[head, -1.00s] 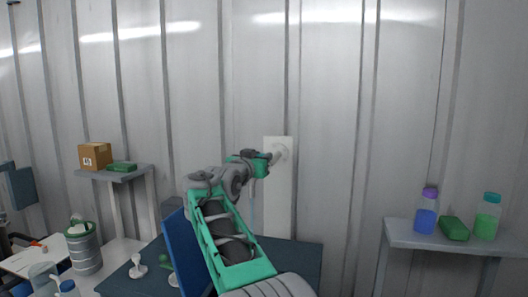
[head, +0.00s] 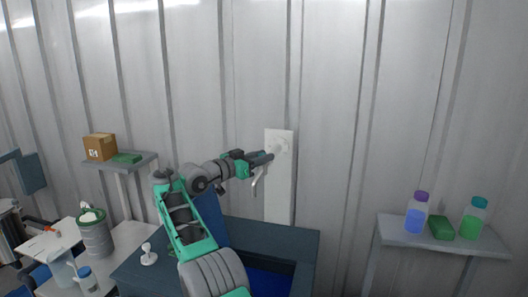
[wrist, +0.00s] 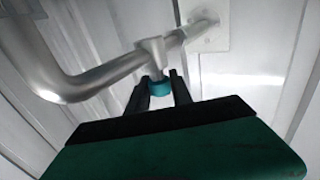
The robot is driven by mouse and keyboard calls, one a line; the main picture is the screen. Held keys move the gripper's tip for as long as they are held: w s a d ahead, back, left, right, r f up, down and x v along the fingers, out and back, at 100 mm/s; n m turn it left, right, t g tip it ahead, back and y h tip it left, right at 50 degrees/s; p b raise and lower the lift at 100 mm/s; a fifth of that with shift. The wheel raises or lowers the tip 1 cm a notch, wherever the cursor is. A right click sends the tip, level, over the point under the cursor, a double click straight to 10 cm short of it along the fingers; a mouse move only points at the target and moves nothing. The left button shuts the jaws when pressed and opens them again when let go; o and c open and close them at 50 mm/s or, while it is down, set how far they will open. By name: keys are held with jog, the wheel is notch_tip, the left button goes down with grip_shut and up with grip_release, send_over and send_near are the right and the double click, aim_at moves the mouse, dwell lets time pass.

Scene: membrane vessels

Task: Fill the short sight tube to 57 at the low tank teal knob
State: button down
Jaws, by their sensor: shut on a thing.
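The teal knob (wrist: 160,88) hangs under a grey metal tap pipe (wrist: 100,76) in the wrist view. My gripper (wrist: 161,84) has one dark finger on each side of it and is shut on it. In the head view my gripper (head: 266,159) is at the tap, in front of a white wall panel (head: 279,195), and hides the knob. The tap's bent spout (head: 256,181) hangs below my gripper. I cannot make out the short sight tube, its scale or any liquid level in these frames.
A dark blue-grey counter (head: 250,231) with a blue recess (head: 270,283) stands below the tap. A right shelf (head: 400,237) holds a purple-capped bottle (head: 415,216), a green block (head: 440,228) and a teal-capped bottle (head: 473,218). A cardboard box (head: 100,147) sits on a left shelf.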

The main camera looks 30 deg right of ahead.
jog(key=shift+g, duration=0.3)
jog(key=shift+f, duration=0.1)
jog(key=c, duration=1.1)
grip_release()
jog(key=shift+c, duration=0.2)
